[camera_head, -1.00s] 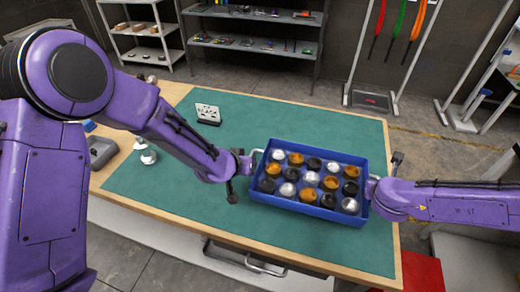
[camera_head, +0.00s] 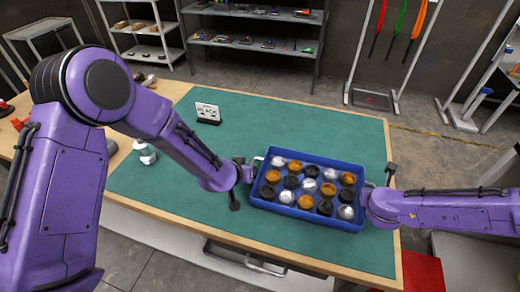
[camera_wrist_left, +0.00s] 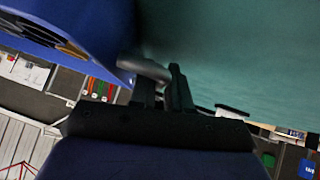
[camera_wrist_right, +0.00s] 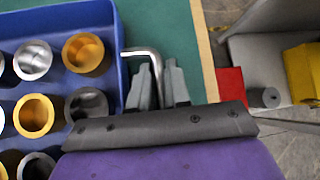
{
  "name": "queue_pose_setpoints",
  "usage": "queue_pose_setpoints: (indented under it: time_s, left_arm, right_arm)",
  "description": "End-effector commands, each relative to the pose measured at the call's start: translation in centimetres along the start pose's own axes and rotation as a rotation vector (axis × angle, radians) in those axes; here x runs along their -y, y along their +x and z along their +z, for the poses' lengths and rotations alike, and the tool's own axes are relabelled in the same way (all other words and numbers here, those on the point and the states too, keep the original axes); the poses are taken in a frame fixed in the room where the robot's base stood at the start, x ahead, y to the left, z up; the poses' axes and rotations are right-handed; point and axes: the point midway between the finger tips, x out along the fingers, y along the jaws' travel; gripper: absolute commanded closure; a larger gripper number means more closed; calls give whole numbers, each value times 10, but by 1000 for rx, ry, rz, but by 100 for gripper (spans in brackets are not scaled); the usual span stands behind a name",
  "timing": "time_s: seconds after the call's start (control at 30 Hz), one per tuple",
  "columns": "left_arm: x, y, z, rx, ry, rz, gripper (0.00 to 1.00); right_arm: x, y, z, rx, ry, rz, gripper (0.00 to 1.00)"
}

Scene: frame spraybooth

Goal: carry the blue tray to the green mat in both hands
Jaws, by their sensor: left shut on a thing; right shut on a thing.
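The blue tray (camera_head: 298,213) holds rows of silver, orange and black round cups. It is over the right part of the green mat (camera_head: 180,217) that covers the wooden table. I cannot tell whether it touches the mat. My left gripper (camera_head: 246,172) is shut on the tray's left handle, which shows as a grey bar in the left wrist view (camera_wrist_left: 145,68). My right gripper (camera_head: 369,195) is at the tray's right side, shut on the right handle, a bent metal bar in the right wrist view (camera_wrist_right: 143,52). The tray looks roughly level.
A small white panel with dark marks (camera_head: 208,113) stands at the mat's back left. A silver and white object (camera_head: 145,152) stands near the left edge. A red item (camera_head: 422,272) is beyond the table's front right corner. The mat's middle back is clear.

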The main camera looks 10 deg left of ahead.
Motion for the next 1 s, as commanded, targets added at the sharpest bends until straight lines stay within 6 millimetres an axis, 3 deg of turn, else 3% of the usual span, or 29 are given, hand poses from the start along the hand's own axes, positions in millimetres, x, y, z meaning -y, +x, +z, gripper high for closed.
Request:
queue_pose_setpoints:
  time_s: [0.03,0.07,0.1,0.13,0.63,1.0]
  left_arm:
    - [2,1,-1,-5,-2,-3,100]
    - [2,2,1,-1,-1,-3,77]
    - [2,1,1,-1,-1,-3,64]
    - [2,1,1,-1,-1,-3,58]
    - [0,-3,1,-1,1,0,58]
    - [0,-66,0,-3,0,-1,58]
  right_arm:
    - [1,1,1,3,2,-3,100]
    - [1,2,-2,-2,1,-4,77]
    - [1,2,-2,-1,1,-4,64]
    - [1,2,-2,-1,1,-3,58]
    - [-1,1,-1,1,0,1,58]
    - [-1,1,-1,1,0,1,58]
